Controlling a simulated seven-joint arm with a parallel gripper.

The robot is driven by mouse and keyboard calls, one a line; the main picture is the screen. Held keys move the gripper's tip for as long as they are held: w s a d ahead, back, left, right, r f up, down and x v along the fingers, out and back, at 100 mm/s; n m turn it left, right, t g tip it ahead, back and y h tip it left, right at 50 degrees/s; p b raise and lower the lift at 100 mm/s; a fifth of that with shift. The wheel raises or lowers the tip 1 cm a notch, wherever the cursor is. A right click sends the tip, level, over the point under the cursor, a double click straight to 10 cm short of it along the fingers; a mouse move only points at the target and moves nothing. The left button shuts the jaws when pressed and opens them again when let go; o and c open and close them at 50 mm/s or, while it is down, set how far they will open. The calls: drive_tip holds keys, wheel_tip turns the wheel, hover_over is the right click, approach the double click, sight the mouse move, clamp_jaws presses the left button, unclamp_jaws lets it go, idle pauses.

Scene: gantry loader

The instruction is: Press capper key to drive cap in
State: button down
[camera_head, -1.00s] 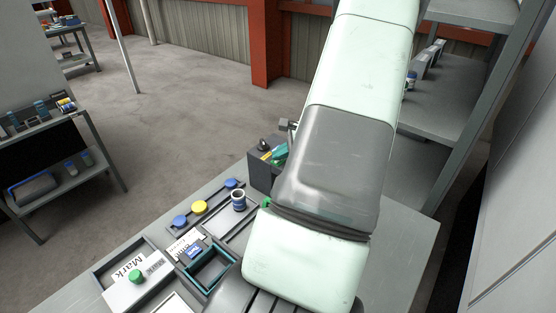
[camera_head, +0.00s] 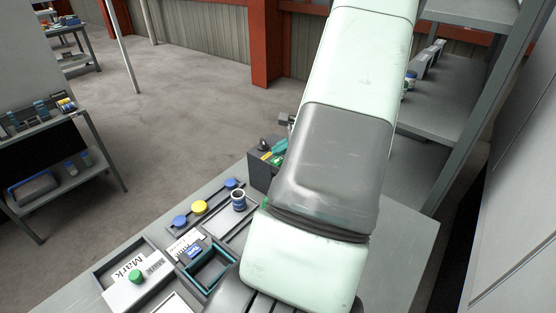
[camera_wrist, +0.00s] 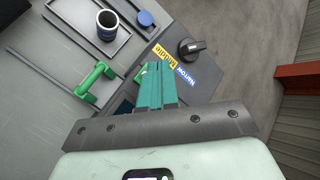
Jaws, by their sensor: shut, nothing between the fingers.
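The dark control box (camera_head: 258,175) stands at the back edge of the bench. It has a black knob (camera_head: 264,145), a yellow label (camera_head: 266,156) and a green key (camera_head: 277,160). In the wrist view the black knob (camera_wrist: 190,48), yellow label (camera_wrist: 163,56) and blue "Narrow" label (camera_wrist: 186,76) lie just beyond my fingers. A green piece (camera_wrist: 139,74) shows at the left side of the fingertips, partly hidden by them. My gripper (camera_wrist: 154,72), with teal fingers, is shut and empty over the box face. I cannot tell whether it touches the key.
A dark blue cup (camera_head: 238,200) stands on the bench near blue and yellow caps (camera_head: 199,207). A teal-rimmed frame (camera_head: 208,270) and a tray with a green knob (camera_head: 135,276) lie nearer. A green handle (camera_wrist: 95,83) is left of my fingers. Shelving stands at right.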

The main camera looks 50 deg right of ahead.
drive_tip(key=shift+r, duration=2.5)
drive_tip(key=w+a+r+n+g, duration=0.25)
drive_tip(key=a+r+n, duration=0.25)
drive_tip(key=a, duration=0.5)
drive_tip(key=w+a+r+n+g+y, duration=0.1)
drive_tip(key=w+a+r+n, duration=0.3)
drive_tip(key=a, duration=0.6)
drive_tip(key=w+a+r+n+g, duration=0.1)
drive_tip(key=a+r+n, duration=0.45)
drive_tip(key=a, duration=0.35)
drive_tip(key=s+a+r+n+h, duration=0.1)
drive_tip(key=s+a+r+n, duration=0.3)
drive_tip(key=a, duration=0.4)
drive_tip(key=s+a+r+n+h, duration=0.1)
drive_tip(key=s+a+r+n, duration=0.15)
drive_tip(key=a+n, duration=0.4)
drive_tip(key=s+d+r+t+h, duration=0.1)
drive_tip(key=s+d, duration=0.2)
drive_tip(key=s, duration=0.8)
drive_tip(key=shift+s+d, duration=0.35)
